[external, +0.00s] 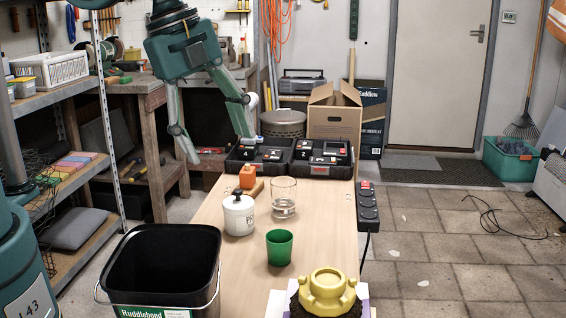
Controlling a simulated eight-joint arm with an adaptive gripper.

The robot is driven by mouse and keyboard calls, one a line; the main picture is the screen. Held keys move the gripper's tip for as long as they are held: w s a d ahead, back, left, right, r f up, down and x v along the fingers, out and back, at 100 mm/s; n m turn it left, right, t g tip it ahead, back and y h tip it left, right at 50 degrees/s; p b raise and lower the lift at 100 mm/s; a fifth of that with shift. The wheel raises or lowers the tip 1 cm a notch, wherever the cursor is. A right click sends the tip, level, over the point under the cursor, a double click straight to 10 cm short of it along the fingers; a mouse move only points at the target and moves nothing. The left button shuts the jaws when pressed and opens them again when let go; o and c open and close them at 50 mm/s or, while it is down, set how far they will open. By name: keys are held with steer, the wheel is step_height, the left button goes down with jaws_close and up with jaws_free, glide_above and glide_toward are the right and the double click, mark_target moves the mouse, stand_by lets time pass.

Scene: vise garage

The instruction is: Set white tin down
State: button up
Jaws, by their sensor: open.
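The white tin (239,218), a squat pot with a dark knob on top and dark lettering on its side, stands upright on the wooden bench top (332,222) in the external view. My gripper (218,150) is above and behind it, at the far left end of the bench. Its two long fingers point down and are spread wide, with nothing seen between them. The gripper is apart from the tin. The underside of the tin is hidden.
A clear glass (284,198), a green cup (279,247) and an orange object (247,177) on a wooden piece stand near the tin. A black bucket (160,262) is at front left, a yellow part (327,290) at the front. An open black case (322,158) lies at the far end.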

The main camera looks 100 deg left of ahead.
steer(key=s+d+r+n+t, duration=0.2)
steer(key=s+d+r+n, duration=0.1)
steer(key=d, duration=0.5)
steer(key=s+d+r+n+t+h, duration=0.1)
steer(key=s+d+r+n+t, duration=0.1)
steer(key=s+d+n, duration=0.3)
steer(key=shift+d+r+n, duration=0.7)
steer(key=shift+d+r, duration=0.2)
steer(key=shift+d, duration=1.4)
